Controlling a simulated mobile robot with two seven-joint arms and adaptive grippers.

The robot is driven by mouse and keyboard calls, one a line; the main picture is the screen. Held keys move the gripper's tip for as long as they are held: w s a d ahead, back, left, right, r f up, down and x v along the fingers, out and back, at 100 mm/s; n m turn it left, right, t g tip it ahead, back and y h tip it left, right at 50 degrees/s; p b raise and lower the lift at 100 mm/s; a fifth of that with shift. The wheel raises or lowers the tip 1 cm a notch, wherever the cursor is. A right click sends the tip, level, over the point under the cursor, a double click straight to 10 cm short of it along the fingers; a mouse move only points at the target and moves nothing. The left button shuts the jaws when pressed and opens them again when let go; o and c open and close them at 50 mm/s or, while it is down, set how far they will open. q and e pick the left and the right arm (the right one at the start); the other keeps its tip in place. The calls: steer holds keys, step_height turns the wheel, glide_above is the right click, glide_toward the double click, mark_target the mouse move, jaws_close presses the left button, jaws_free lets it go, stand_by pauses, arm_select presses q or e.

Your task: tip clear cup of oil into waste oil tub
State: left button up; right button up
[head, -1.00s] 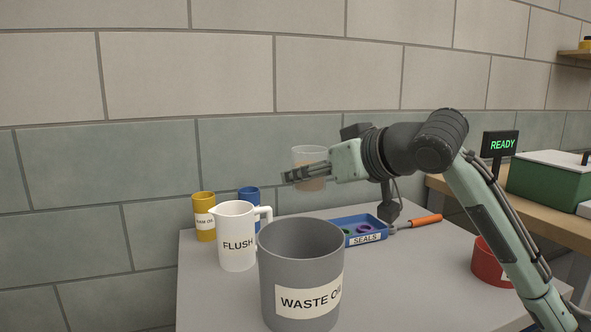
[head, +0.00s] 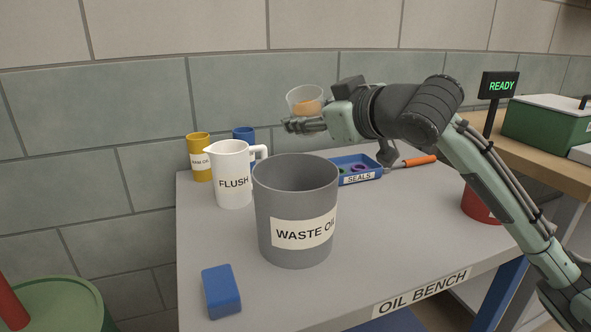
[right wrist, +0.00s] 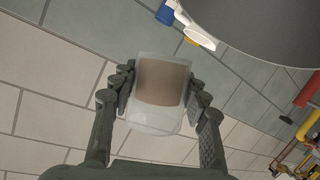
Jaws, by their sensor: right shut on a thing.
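The clear cup (head: 304,97), with amber oil inside, is in my right gripper (head: 300,125) above the bench. In the head view the cup leans a little, its rim dipping left, and the oil is still inside. In the right wrist view the fingers (right wrist: 160,88) close on both sides of the cup (right wrist: 162,118), with brown oil showing through it. The grey waste oil tub (head: 296,245) stands upright on the bench, below the cup in the picture; its inner floor is hidden. It also shows in the right wrist view (right wrist: 265,30). My left gripper is out of view.
A white flush jug (head: 232,185), a yellow can (head: 199,145) and a blue can (head: 244,133) stand left of and behind the tub. A blue seals tray (head: 360,179) and orange-handled tool (head: 419,160) lie behind right. A blue block (head: 221,290) lies in front.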

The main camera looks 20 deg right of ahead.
stand_by(0.5)
steer(key=shift+w+d+r+n+t, duration=0.15)
steer(key=shift+n+t, duration=0.15)
steer(key=shift+n, duration=0.3)
steer(key=shift+d+n+t, duration=0.1)
steer(key=shift+n+t, duration=0.3)
steer(key=shift+h, duration=0.3)
